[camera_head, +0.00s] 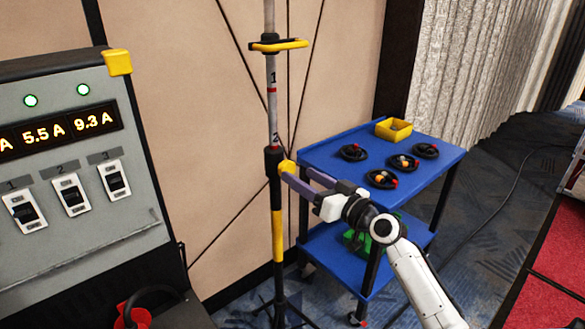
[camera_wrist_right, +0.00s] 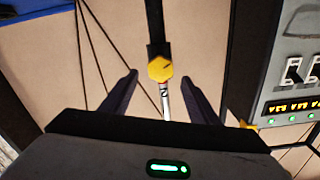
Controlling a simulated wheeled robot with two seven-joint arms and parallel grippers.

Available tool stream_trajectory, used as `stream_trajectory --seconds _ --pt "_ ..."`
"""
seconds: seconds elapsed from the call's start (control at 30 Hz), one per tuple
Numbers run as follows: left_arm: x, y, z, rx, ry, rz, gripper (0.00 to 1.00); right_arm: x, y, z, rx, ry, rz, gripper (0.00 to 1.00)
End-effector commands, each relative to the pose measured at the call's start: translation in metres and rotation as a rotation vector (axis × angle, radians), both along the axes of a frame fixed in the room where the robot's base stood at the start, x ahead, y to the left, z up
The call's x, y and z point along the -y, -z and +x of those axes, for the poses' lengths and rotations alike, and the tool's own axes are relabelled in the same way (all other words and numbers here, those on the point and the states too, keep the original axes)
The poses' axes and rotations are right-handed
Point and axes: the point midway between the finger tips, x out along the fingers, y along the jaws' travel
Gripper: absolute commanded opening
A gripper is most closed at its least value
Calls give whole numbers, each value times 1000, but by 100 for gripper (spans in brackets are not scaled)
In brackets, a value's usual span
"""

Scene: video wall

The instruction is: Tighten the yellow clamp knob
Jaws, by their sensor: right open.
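The yellow clamp knob (camera_head: 287,167) sits on the black collar of an upright stand pole (camera_head: 276,190). In the right wrist view the knob (camera_wrist_right: 160,69) is a faceted yellow piece, centred in the gap between my fingers. My right gripper (camera_head: 296,172) comes from the right with its two dark fingers open. Its fingertips (camera_wrist_right: 159,79) are at the knob, one on each side, and a gap shows between each finger and the knob. Whether the tips reach past the knob's face is hard to tell. My left gripper is not in view.
A blue cart (camera_head: 330,150) stands behind my right arm, with coiled black cables (camera_head: 402,162) and a yellow bin (camera_head: 393,129) on top. A grey panel (camera_head: 80,215) with switches and lit readouts stands left. A yellow-and-black fitting (camera_head: 278,45) is higher on the pole.

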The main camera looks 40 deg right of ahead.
Motion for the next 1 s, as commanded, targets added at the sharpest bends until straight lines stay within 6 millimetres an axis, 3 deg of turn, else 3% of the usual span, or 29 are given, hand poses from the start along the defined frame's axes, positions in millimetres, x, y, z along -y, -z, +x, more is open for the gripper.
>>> stream_trajectory --seconds 0.1,0.3,0.63,0.9,1.0 --pt "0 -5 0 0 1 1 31 -2 -2 22 1 0 3 55" --pt "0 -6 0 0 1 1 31 -4 0 41 -1 0 1 55" --pt "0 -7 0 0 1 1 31 -4 1 45 -2 -1 0 55" --pt "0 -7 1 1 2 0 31 -4 1 45 -2 -1 0 14" --pt "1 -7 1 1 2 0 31 -4 1 45 -2 -1 2 14"
